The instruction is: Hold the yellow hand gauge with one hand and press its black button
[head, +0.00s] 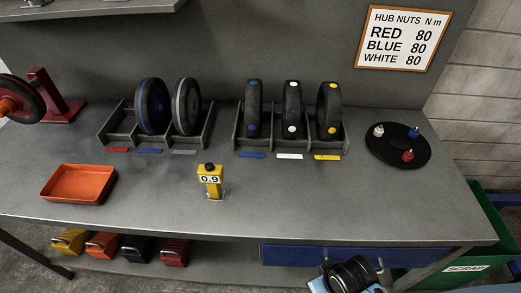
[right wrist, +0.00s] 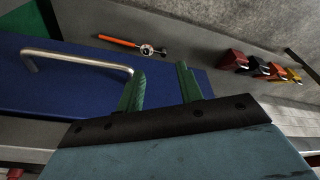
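The yellow hand gauge (head: 213,190) stands upright on the grey workbench, near its front middle. Its display reads 0.9, and its black button (head: 209,167) is on top. No gripper touches the gauge. My right gripper (right wrist: 162,88) shows in the right wrist view with two green fingers apart and nothing between them. It is near the blue drawer front under the bench, well away from the gauge. Part of my right arm shows at the bottom right of the head view. My left gripper is not in view.
An orange tray (head: 78,197) lies left of the gauge. Racks with wheels (head: 152,106) and tyres (head: 292,108) stand behind. A black round plate (head: 398,165) holds nuts at right. The blue drawer (right wrist: 60,85) has a metal handle (right wrist: 75,58). The bench around the gauge is clear.

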